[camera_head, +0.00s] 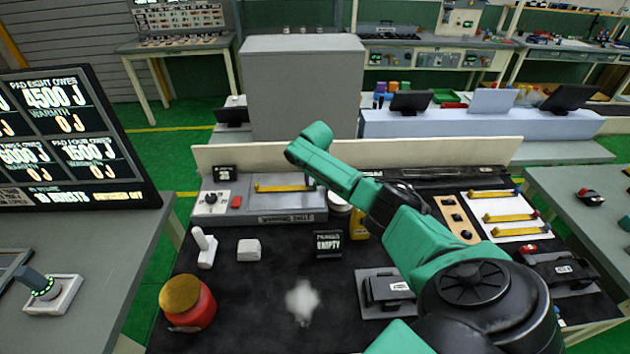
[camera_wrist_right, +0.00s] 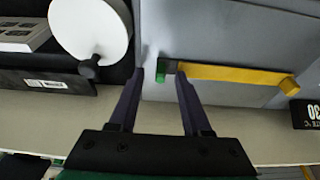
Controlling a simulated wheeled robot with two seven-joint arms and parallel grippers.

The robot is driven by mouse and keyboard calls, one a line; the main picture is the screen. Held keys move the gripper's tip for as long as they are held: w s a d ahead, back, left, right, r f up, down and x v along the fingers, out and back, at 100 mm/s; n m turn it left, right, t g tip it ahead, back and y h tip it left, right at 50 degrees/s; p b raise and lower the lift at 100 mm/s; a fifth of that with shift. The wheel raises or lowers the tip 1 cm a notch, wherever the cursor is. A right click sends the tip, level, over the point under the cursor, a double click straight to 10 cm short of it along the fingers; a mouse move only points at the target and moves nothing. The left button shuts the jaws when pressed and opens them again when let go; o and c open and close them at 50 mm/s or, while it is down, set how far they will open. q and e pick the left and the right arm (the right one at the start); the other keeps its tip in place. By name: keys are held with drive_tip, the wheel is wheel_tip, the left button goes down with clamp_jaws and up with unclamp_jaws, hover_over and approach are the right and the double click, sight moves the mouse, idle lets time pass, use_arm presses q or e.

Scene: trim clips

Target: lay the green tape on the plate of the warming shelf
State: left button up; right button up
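The green tape is a yellow strip (camera_head: 283,188) with a green end tab. It lies on the grey plate of the warming shelf (camera_head: 262,207) at the back left of the bench. In the right wrist view the yellow strip (camera_wrist_right: 232,75) lies flat on the grey plate (camera_wrist_right: 215,35), with its green tab (camera_wrist_right: 160,72) toward the fingers. My right gripper (camera_wrist_right: 160,74) is open, its fingertips apart on either side of the green tab. My left gripper is not in view.
More yellow strips lie on a white board (camera_head: 508,214) at right. A black sign (camera_head: 328,243) reads EMPTY. A dial box (camera_head: 211,201) stands left of the shelf. A white round disc (camera_wrist_right: 90,25) is beside the plate.

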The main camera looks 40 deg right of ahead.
drive_tip(key=shift+r, duration=0.1)
drive_tip(key=b+v, duration=0.2)
drive_tip(key=v, duration=1.2)
drive_tip(key=shift+r, duration=0.15)
drive_tip(key=shift+a, duration=0.15)
